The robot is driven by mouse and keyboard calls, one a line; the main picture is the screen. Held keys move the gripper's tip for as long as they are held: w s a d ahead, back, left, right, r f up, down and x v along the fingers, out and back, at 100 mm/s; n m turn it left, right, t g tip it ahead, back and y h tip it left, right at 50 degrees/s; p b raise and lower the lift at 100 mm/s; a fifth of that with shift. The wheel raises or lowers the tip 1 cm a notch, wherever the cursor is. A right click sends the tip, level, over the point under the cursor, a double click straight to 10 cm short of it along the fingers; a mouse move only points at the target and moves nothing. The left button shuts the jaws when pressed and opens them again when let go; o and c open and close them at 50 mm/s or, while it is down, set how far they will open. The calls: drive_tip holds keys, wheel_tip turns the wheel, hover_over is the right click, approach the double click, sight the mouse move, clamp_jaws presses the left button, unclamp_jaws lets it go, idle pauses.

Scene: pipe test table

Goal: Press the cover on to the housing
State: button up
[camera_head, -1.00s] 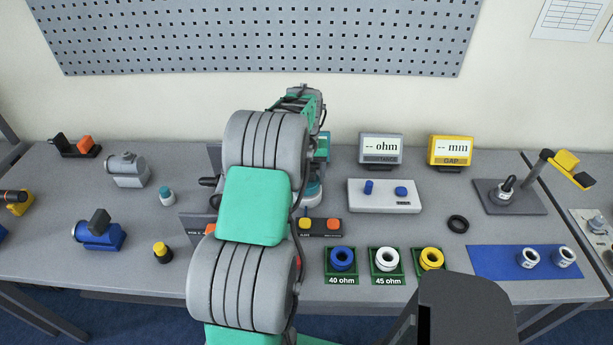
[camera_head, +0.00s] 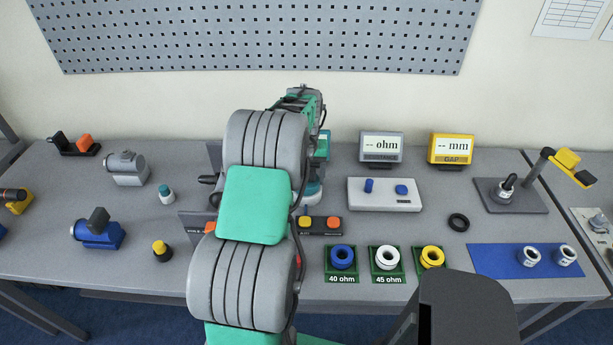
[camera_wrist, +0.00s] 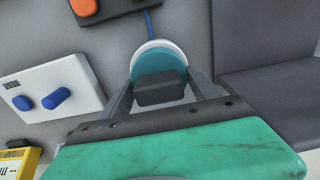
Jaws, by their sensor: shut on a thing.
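In the wrist view, my gripper (camera_wrist: 160,92) is shut on a round teal cover (camera_wrist: 157,63), with a dark grey block between the fingers. A pale round rim, likely the housing (camera_wrist: 149,47), shows just beyond the cover, and a blue cable runs away from it. The cover and rim look close together; I cannot tell whether the cover is fully seated. In the head view, my arm hides most of this spot. A teal and pale round part (camera_head: 314,193) shows just right of my arm.
A button box (camera_head: 319,225) stands close in front. A white panel with blue knobs (camera_head: 384,195) is to the right, with ohm (camera_head: 381,147) and mm (camera_head: 451,149) displays behind. Green trays with rings (camera_head: 388,258) line the front. A grey upright plate (camera_head: 197,228) stands left of my arm.

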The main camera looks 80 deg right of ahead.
idle(0.4)
drive_tip(key=o, duration=1.5)
drive_tip(key=shift+o, duration=0.2)
drive_tip(key=shift+r+p, duration=2.1)
drive_tip(key=shift+r, duration=1.5)
drive_tip(key=shift+s+f, duration=0.1)
